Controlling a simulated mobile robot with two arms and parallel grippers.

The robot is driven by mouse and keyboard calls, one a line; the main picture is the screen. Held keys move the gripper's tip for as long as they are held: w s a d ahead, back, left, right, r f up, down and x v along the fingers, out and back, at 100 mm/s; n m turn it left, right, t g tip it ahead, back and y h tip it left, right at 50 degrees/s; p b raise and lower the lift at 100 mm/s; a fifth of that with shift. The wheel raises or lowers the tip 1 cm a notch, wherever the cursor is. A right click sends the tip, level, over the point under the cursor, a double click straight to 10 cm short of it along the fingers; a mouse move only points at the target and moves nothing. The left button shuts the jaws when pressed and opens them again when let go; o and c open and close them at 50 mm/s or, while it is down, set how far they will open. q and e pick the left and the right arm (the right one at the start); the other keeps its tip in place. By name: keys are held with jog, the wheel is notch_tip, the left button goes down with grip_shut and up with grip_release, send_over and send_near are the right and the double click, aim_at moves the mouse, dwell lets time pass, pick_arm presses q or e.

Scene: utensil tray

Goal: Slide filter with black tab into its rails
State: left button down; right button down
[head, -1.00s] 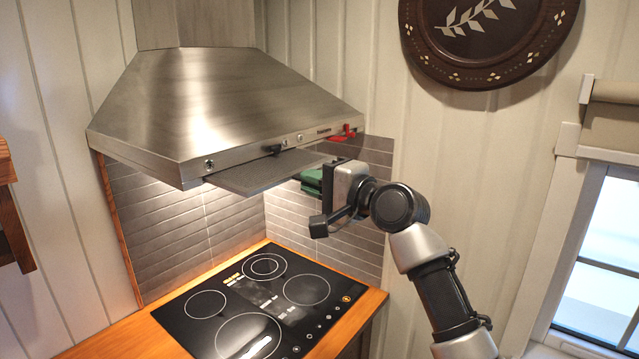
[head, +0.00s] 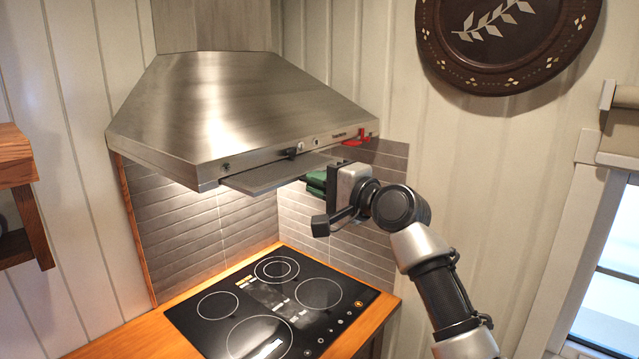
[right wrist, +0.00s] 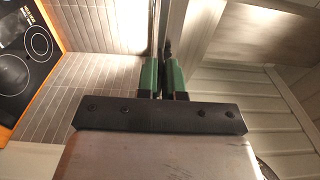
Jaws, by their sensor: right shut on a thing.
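The grey flat filter (head: 265,177) sits at the underside of the steel range hood (head: 225,105), its front part sticking out below the hood's front lip. A black tab (head: 292,152) shows just above it at the lip. My right gripper (head: 316,183), with green fingers, is at the filter's right-hand end and shut on it. In the right wrist view the green fingers (right wrist: 163,78) are close together, with a thin dark edge between them. The rails are hidden under the hood. My left gripper is not in view.
A red tab (head: 362,136) shows at the hood's right front corner, close to my right gripper. A black cooktop (head: 270,305) on a wooden counter lies below, with free space between it and the hood. A wooden shelf (head: 15,170) is at left.

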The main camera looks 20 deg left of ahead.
aim_at(297, 176)
jog(key=shift+a+r, duration=0.1)
jog(key=shift+a, duration=0.5)
jog(key=shift+a+r, duration=0.25)
jog(key=shift+a, duration=0.4)
jog(key=shift+w+a, duration=0.3)
jog(key=shift+a, duration=0.05)
jog(key=shift+w+a+f, duration=0.1)
jog(key=shift+w+a, duration=0.05)
jog(key=shift+a, duration=0.55)
jog(key=shift+w+a+f, duration=0.1)
jog(key=shift+w+a, duration=0.2)
jog(key=shift+a, duration=0.35)
jog(key=shift+w+f, duration=0.1)
jog(key=shift+f, duration=0.05)
